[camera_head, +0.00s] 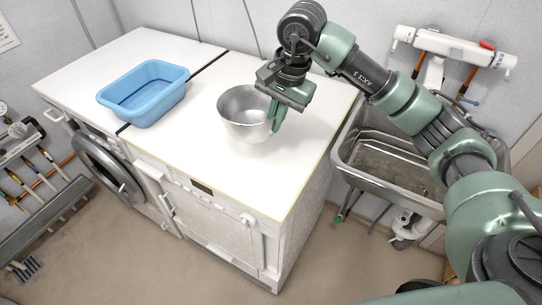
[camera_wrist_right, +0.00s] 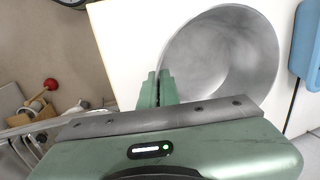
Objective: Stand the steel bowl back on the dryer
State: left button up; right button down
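The steel bowl (camera_head: 243,122) is upright over the white top of the right-hand machine (camera_head: 185,150), right of the blue tub. I cannot tell whether its base touches the top. My right gripper (camera_head: 276,115) is at the bowl's right rim, pointing down. In the right wrist view its two fingers (camera_wrist_right: 157,88) are close together at the edge of the bowl (camera_wrist_right: 225,55), with the rim running in between them. The bowl looks empty inside. My left gripper is not in view.
A blue tub (camera_head: 143,95) stands on the left-hand machine (camera_head: 98,48), by the dark gap between the two tops. A steel sink (camera_head: 385,160) is at the right, under wall taps (camera_head: 455,45). The white top in front of the bowl is clear.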

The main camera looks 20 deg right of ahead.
jog(key=x, duration=0.3)
jog(key=s+p+x, duration=0.1)
jog(key=x, duration=0.1)
jog(key=d+x, duration=0.1)
jog(key=x, duration=0.2)
jog(key=shift+s+f, duration=0.1)
jog(key=shift+f, duration=0.4)
jog(key=x, duration=0.1)
jog(key=p+x, duration=0.1)
jog(key=x, duration=0.1)
jog(key=shift+s+d+f, duration=0.15)
jog(key=shift+s+d, duration=0.1)
jog(key=shift+s, duration=0.05)
jog(key=shift+f, duration=0.35)
jog(key=shift+f, duration=0.1)
jog(key=shift+f, duration=0.1)
jog(key=c, duration=1.7)
grip_release()
